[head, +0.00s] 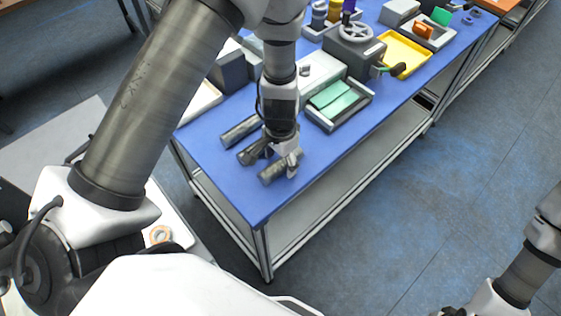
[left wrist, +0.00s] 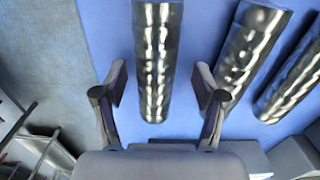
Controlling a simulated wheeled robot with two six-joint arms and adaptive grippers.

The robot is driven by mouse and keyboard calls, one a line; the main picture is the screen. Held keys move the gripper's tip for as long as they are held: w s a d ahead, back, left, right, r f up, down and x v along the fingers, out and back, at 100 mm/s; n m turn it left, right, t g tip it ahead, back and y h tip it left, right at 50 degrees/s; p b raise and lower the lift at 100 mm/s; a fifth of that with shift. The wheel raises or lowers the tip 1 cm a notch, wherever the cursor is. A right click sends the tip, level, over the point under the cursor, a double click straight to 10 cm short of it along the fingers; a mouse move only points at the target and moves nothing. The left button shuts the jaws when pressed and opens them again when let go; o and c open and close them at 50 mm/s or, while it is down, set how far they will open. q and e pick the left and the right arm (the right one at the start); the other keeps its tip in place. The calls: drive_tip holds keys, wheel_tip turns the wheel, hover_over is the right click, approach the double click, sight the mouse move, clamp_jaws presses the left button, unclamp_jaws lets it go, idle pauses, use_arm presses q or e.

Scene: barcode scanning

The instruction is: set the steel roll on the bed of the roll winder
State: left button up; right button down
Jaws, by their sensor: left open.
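Three bare steel rolls lie side by side on the blue table. In the left wrist view, one roll (left wrist: 157,62) points in between the open fingers of my left gripper (left wrist: 158,90), with a gap on each side. The second roll (left wrist: 247,45) and third roll (left wrist: 292,82) lie to its right, slanted. In the head view, my left gripper (head: 273,152) hangs over the rolls, partly hiding them; the near roll (head: 272,176) and far roll (head: 238,132) show. A grey machine with a handwheel (head: 355,45) and crank, possibly the roll winder, stands farther back. My right arm shows lower right; its gripper is barely visible.
A grey tray (head: 323,119) with green pieces stands just right of my left gripper. A yellow tray (head: 403,50) and small boxes lie farther back. The table's front edge (head: 318,184) is close to the rolls; open floor lies beyond it.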

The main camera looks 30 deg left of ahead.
use_arm(q)
drive_tip(key=shift+s+d+r, duration=0.3)
drive_tip(key=shift+s, duration=0.05)
drive_tip(key=c, duration=1)
clamp_jaws()
drive_tip(key=shift+w+a+f, duration=0.1)
